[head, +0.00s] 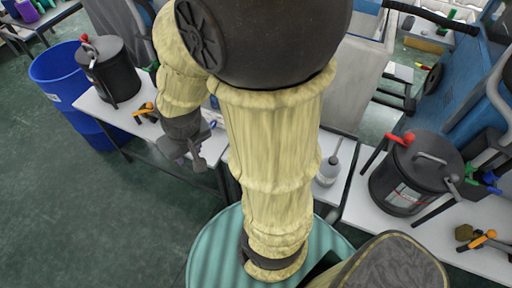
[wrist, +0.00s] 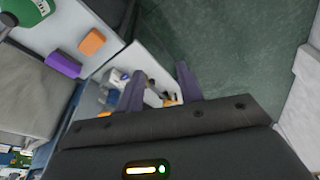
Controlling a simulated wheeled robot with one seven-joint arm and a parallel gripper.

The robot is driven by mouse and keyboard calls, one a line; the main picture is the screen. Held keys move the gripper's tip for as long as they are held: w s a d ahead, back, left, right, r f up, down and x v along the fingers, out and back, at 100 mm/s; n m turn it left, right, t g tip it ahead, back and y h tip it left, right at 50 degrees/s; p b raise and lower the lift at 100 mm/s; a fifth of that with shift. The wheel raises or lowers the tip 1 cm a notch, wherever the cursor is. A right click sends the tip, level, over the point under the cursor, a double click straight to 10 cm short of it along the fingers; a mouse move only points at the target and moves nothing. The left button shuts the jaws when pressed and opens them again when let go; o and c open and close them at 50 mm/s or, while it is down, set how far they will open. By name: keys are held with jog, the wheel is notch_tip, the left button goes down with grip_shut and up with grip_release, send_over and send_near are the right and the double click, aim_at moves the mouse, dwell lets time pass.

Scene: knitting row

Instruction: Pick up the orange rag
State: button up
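An orange block-like piece (wrist: 92,41), which may be the orange rag, lies on a pale surface at the upper left of the wrist view. I cannot tell if it is cloth. My gripper (wrist: 161,72) has its two dark fingers apart with nothing held between them. The orange piece is to the left of the fingers and apart from them. In the head view my gripper (head: 196,158) hangs by the edge of the left white table. I make out no orange rag in the head view.
A purple block (wrist: 63,65) and a green container (wrist: 25,12) share the pale surface. In the head view, a black canister (head: 108,70) and an orange-handled tool (head: 146,111) stand on the left table. A blue barrel (head: 62,75) is beside it. Open green floor (head: 70,220) lies lower left.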

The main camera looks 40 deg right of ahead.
jog(key=o, duration=0.8)
jog(key=shift+w+d+f+n, duration=0.2)
jog(key=shift+d+n, duration=0.1)
jog(key=shift+o, duration=0.2)
jog(key=w+d+f+n+g+b, duration=0.1)
jog(key=w+d+f+n+b, duration=0.1)
jog(key=d+f+n, duration=0.4)
jog(key=w+d+f+n+g+b, duration=0.1)
jog(key=w+d+f+n, duration=0.3)
jog(key=d+n, duration=1.2)
jog(key=d+f+b, duration=0.1)
jog(key=d+f, duration=0.2)
jog(key=shift+g, duration=0.3)
jog(key=shift+d, duration=0.1)
notch_tip(320, 180, down, 12)
jog(key=shift+f+b, duration=0.1)
jog(key=shift+b, duration=1.1)
